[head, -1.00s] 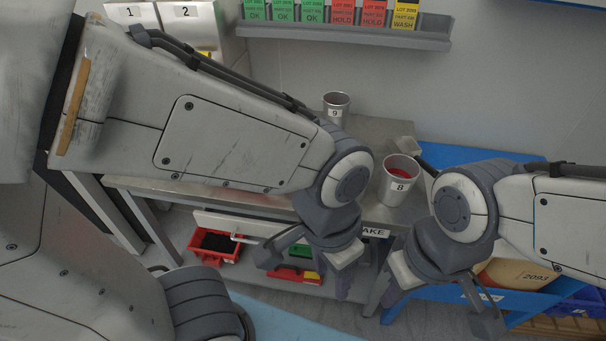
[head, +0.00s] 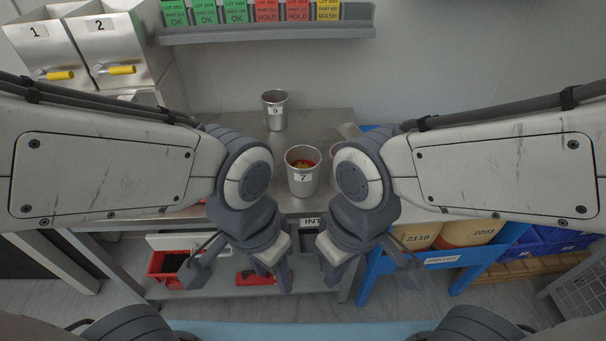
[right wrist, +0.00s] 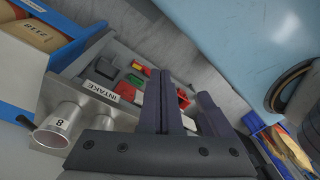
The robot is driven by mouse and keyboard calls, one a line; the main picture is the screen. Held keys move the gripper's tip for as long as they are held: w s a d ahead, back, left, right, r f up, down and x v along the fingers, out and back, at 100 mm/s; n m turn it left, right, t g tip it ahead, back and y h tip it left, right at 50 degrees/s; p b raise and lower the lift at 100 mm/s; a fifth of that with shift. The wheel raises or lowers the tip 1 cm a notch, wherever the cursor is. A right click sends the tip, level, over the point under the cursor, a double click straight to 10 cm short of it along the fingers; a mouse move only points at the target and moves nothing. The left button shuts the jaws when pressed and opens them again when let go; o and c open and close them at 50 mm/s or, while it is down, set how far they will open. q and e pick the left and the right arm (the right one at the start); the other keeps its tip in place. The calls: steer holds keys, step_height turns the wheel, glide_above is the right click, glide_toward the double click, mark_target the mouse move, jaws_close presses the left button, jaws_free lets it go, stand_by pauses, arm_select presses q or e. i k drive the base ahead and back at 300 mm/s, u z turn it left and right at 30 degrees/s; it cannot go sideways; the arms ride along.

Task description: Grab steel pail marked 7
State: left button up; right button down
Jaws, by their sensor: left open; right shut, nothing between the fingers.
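The steel pail marked 7 (head: 302,180) stands upright near the front of the grey bench, with red and yellow contents. My left gripper (head: 276,272) is open and empty, in front of the bench edge and lower in the picture than this pail. My right gripper (head: 336,270) is shut and empty, just right of the left one; its closed fingers (right wrist: 161,95) show in the right wrist view. That view also shows a pail marked 8 (right wrist: 60,126) and another pail (right wrist: 104,117) whose label is hidden. In the head view my right arm mostly hides the pail behind it.
A pail marked 9 (head: 275,112) stands farther back on the bench (head: 225,125). Bins marked 1 and 2 (head: 115,45) are at back left. A lower shelf holds a red tray (head: 165,268).

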mark_target(303, 162)
steer(key=z, duration=1.4)
steer(key=i, duration=1.1)
steer(key=u, duration=2.65)
